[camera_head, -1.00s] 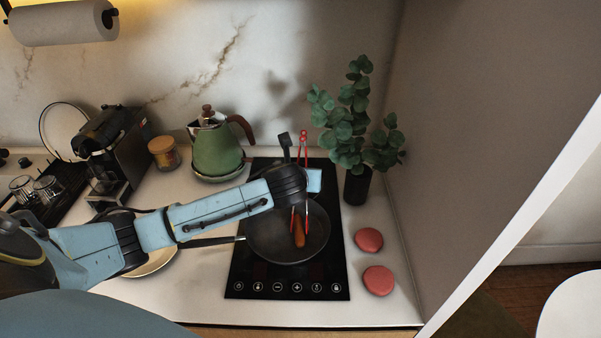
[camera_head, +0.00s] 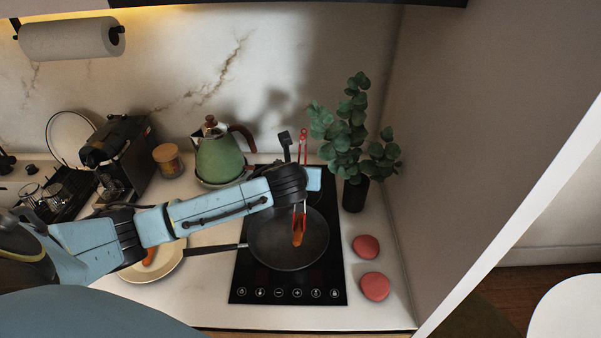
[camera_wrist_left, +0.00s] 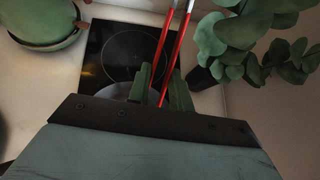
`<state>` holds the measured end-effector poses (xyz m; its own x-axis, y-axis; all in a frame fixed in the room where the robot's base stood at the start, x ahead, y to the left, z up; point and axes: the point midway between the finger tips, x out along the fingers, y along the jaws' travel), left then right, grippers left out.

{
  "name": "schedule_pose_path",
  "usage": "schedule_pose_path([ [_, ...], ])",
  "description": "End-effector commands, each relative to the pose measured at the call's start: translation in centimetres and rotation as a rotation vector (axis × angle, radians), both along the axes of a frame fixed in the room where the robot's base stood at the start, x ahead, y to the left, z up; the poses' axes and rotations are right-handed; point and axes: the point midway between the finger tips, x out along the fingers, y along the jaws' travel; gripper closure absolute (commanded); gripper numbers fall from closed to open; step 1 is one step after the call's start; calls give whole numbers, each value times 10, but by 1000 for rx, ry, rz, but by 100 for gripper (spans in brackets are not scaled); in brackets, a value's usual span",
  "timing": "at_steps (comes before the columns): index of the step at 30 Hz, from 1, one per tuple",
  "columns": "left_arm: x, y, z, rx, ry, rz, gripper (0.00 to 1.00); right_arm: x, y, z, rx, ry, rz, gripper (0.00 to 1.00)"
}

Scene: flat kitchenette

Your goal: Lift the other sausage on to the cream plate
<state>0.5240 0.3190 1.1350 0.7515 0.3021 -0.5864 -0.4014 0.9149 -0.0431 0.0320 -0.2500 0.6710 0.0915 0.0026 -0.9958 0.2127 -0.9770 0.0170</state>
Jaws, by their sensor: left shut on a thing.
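My left gripper (camera_head: 306,184) is shut on the red tongs (camera_head: 303,148), over the far part of the frying pan (camera_head: 270,255). In the left wrist view its fingers (camera_wrist_left: 160,88) close around the tongs (camera_wrist_left: 176,55). The tongs' lower ends reach down to a brown sausage (camera_head: 297,239) in or just above the pan; I cannot tell whether it touches the pan. Another sausage (camera_head: 149,257) lies on the cream plate (camera_head: 172,270) at the left, partly hidden by my left arm. The sausage is hidden in the wrist view. My right gripper is not in view.
The pan sits on a black hob (camera_head: 240,287), its handle pointing left toward the plate. A green kettle (camera_head: 218,155) and a plant (camera_head: 352,140) stand behind. Two red round things (camera_head: 370,262) lie right of the hob. A coffee machine (camera_head: 118,150) stands back left.

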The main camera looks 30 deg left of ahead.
Motion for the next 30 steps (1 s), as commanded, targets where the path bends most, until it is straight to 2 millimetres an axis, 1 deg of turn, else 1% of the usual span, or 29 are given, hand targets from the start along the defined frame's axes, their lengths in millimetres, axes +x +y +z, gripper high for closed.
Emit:
schedule_pose_path([
  [1, 0, 0, 11, 0, -2, -1, 100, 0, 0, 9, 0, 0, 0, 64],
  [2, 1, 0, 15, 0, -3, -1, 100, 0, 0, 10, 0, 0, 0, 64],
  [4, 1, 0, 21, -1, -7, -1, 100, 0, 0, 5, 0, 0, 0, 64],
  [15, 1, 0, 64, 0, -5, -1, 100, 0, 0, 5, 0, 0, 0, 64],
  [18, 1, 0, 74, 0, -3, 0, 100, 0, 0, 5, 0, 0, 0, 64],
  [22, 0, 0, 79, -1, -3, -1, 100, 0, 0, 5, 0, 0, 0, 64],
  [30, 0, 0, 79, -1, -3, -1, 100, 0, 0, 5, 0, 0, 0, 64],
])
